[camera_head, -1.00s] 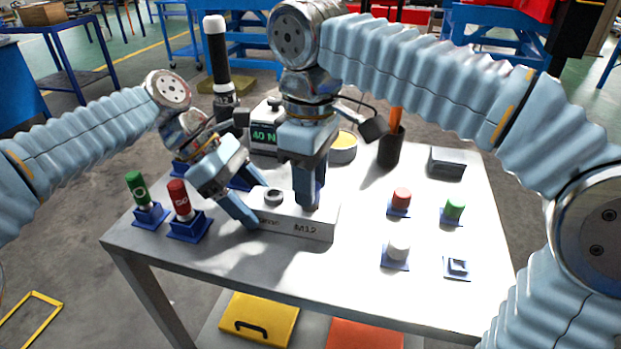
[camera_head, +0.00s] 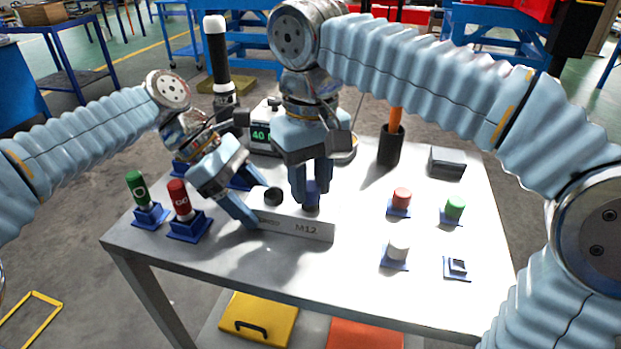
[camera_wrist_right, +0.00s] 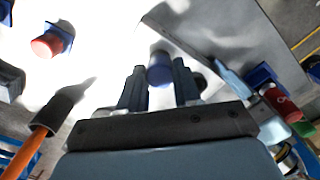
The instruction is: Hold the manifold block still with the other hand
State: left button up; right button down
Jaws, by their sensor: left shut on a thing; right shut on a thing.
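The pale manifold block (camera_head: 318,232), marked M12, lies flat on the table. My left gripper (camera_head: 250,203) is shut on its left end, with one finger against the front face. My right gripper (camera_head: 311,198) points down over the block's right half. It is shut on a dark blue cylinder (camera_head: 312,188) standing at the block's top; the cylinder also shows between both fingers in the right wrist view (camera_wrist_right: 160,69). How deep the cylinder sits in the block is hidden. A dark round opening or plug (camera_head: 273,195) is on the block's top left.
Red (camera_head: 179,198) and green (camera_head: 137,187) handled gauges stand in blue holders at left. At right are red (camera_head: 401,197), green (camera_head: 454,207) and white (camera_head: 398,246) caps on blue bases. A dark cup (camera_head: 391,146) holds an orange-handled tool behind. A force display (camera_head: 262,134) stands at the back.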

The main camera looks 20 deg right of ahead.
jog(key=m, duration=0.3)
jog(key=m, duration=0.5)
jog(key=shift+m, duration=0.3)
jog(key=m, duration=0.3)
jog(key=shift+m, duration=1)
